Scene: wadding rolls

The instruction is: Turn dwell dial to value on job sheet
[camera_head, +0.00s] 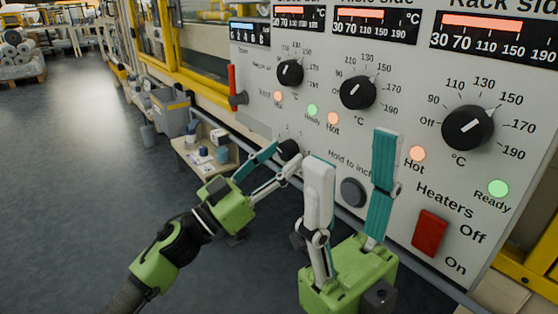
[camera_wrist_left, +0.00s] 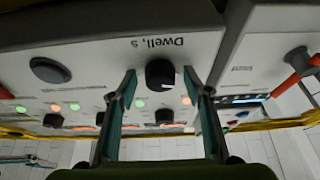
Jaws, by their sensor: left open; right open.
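The black dwell dial (camera_head: 288,149) is low on the white control panel, partly hidden by my left gripper (camera_head: 287,156). In the left wrist view the dial (camera_wrist_left: 160,74) shows upside down beside the printed words "Dwell, s". The left gripper (camera_wrist_left: 159,76) is open, its fingertips on either side of the dial with visible gaps. I cannot read the dial's scale or setting. My right gripper (camera_head: 353,148) is open and empty in front of the panel's lower middle. No job sheet can be made out.
The panel carries three heater dials, one at the right (camera_head: 467,127), a grey button (camera_head: 353,192) and a red heater switch (camera_head: 430,232). A red handle (camera_head: 232,82) is at its left edge. A small table (camera_head: 190,145) stands beyond. Open floor lies left.

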